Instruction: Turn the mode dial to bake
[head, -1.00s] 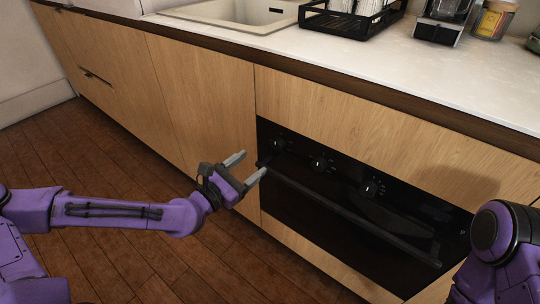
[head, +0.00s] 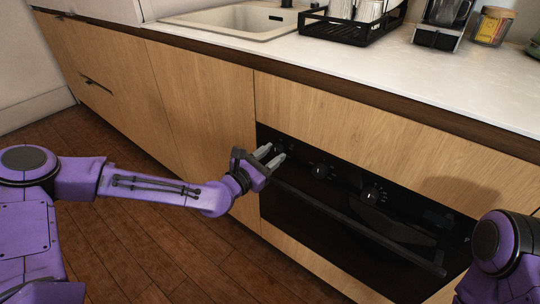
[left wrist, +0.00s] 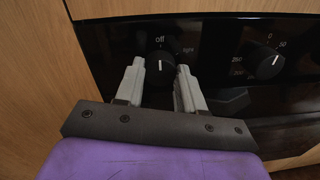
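The mode dial (left wrist: 160,63) is a round black knob on the oven's black front panel. In the left wrist view its white mark points up to "off"; a label that seems to read "light" is to its right, and other labels are hidden. My left gripper (head: 273,155) is open at the panel's left end. In the left wrist view its two grey fingers stand on either side of the dial, with visible gaps; contact is not clear. In the head view the gripper largely covers the dial. My right gripper is out of view.
A temperature dial (left wrist: 268,66) with numbers sits right of the mode dial, and a third knob (head: 373,194) is farther along. The oven handle (head: 350,225) runs below the knobs. The wooden cabinet front (head: 205,110) is left; the counter (head: 400,75) is above.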

